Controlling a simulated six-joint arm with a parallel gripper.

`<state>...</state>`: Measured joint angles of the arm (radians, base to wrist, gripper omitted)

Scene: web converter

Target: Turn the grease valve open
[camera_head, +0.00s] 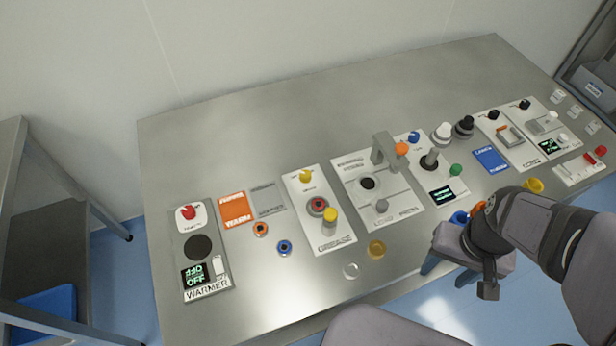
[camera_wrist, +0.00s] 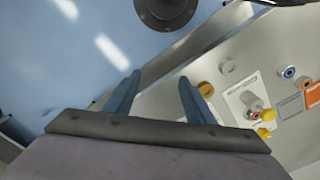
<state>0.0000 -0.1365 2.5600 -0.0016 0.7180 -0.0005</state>
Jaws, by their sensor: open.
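The grease panel (camera_head: 322,232) is a white plate near the middle of the table, its label partly legible. It carries a yellow knob (camera_head: 305,176) at the far end, a red-centred round fitting (camera_head: 317,204) and a yellow-capped grey post (camera_head: 330,216). I cannot tell for certain which part is the valve handle. In the wrist view the panel (camera_wrist: 238,101) lies right of my fingers, with yellow caps showing. My gripper (camera_head: 448,272) is open and empty, right of the panel at the table's front edge. Its two blue-grey fingers (camera_wrist: 158,80) are apart, touching nothing visible.
The warmer panel (camera_head: 208,290) is at the left. Bare metal table (camera_head: 260,130) fills the back.

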